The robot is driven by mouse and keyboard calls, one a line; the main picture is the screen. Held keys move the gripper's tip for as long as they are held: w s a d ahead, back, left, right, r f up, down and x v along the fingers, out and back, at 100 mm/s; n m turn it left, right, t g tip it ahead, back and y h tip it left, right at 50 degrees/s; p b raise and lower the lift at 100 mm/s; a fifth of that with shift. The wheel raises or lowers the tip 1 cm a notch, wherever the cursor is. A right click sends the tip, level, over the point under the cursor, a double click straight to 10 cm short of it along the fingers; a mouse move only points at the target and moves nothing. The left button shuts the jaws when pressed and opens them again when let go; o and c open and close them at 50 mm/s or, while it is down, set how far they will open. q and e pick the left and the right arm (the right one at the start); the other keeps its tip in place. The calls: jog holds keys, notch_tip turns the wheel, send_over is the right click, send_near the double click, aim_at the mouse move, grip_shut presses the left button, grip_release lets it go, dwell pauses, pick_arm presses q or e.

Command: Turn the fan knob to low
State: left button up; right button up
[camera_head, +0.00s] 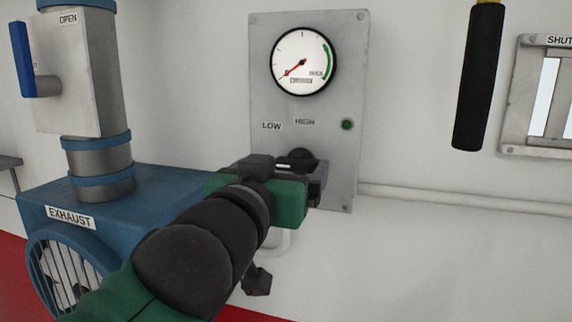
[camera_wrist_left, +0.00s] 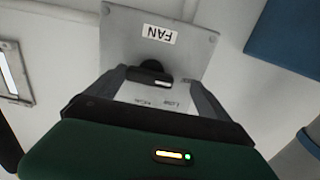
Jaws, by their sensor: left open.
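The fan knob (camera_head: 298,158) is a black dial on the lower part of a grey panel (camera_head: 263,85), under the labels LOW (camera_head: 271,126) and HIGH (camera_head: 304,121). In the left wrist view the knob (camera_wrist_left: 150,72) shows with a pale mark on its front, near an upside-down FAN label (camera_wrist_left: 156,33). My left gripper (camera_head: 292,172) is in front of the knob and partly hides it. In the left wrist view the left gripper (camera_wrist_left: 150,84) is open, with one finger on each side of the knob. I cannot tell whether the fingers touch it. My right gripper is not seen.
A gauge (camera_head: 303,62) and a green light (camera_head: 347,125) are on the panel above the knob. A blue exhaust unit (camera_head: 150,190) with a valve box (camera_head: 85,90) stands at left. A black hanging handle (camera_head: 479,80) and a SHUT-labelled frame (camera_head: 510,110) are at right.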

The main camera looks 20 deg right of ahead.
pick_arm(q)
jog(key=shift+s+d+r, duration=0.15)
jog(key=shift+s+d, duration=0.05)
jog(key=shift+d, duration=0.1)
jog(key=shift+c, duration=1.4)
jog(key=shift+s+d, duration=0.2)
jog(key=shift+d, duration=0.55)
jog(key=c, duration=0.5)
jog(key=shift+c, duration=1.1)
jog(key=shift+w+a+f, duration=0.2)
jog(key=shift+w+a, duration=0.1)
jog(key=shift+a, duration=0.05)
jog(key=c, duration=0.4)
jog(key=shift+d, duration=0.1)
jog(key=shift+s, duration=0.1)
